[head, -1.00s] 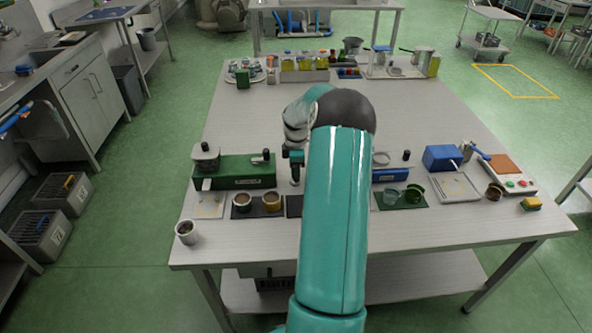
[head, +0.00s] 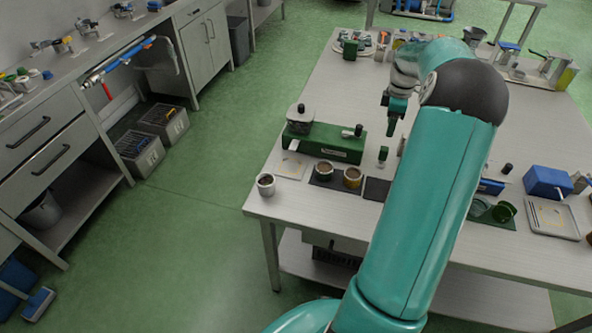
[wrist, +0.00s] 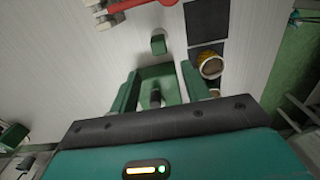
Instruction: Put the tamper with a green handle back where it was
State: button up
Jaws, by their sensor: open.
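The tamper with a green handle (head: 383,153) stands upright on the table, just right of a long green unit (head: 340,149). In the wrist view its handle shows as a small green block (wrist: 158,44), apart from the fingers. My gripper (head: 392,124) hangs above and a little behind the tamper, empty. In the wrist view my open fingers (wrist: 158,88) frame the end of the green unit with its dark knob (wrist: 155,97). An empty black mat (head: 377,189) lies in front of the tamper.
Two cups (head: 338,174) stand on a dark mat in front of the green unit, and a small metal cup (head: 266,185) stands near the left corner. A red-handled item (wrist: 130,6) shows at the top of the wrist view. My arm hides the table's middle.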

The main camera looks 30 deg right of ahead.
jog(key=w+a+r+m+t+h, duration=0.1)
jog(key=a+r, duration=0.4)
jog(key=a, duration=0.4)
jog(key=a+r+m, duration=0.1)
jog(key=a+r, duration=0.3)
jog(key=a, duration=0.5)
jog(key=w+a+r+m+t+h, duration=0.1)
jog(key=a+r, duration=0.4)
jog(key=a, duration=0.5)
jog(key=s+a+m+t+y, duration=0.2)
jog(key=s+a+m, duration=0.3)
jog(key=s+a, duration=1.1)
jog(key=a+t, duration=0.1)
jog(key=a, duration=0.3)
jog(key=shift+a+t, duration=0.2)
jog(key=shift+t, duration=0.1)
jog(key=shift+s+d+r, duration=0.1)
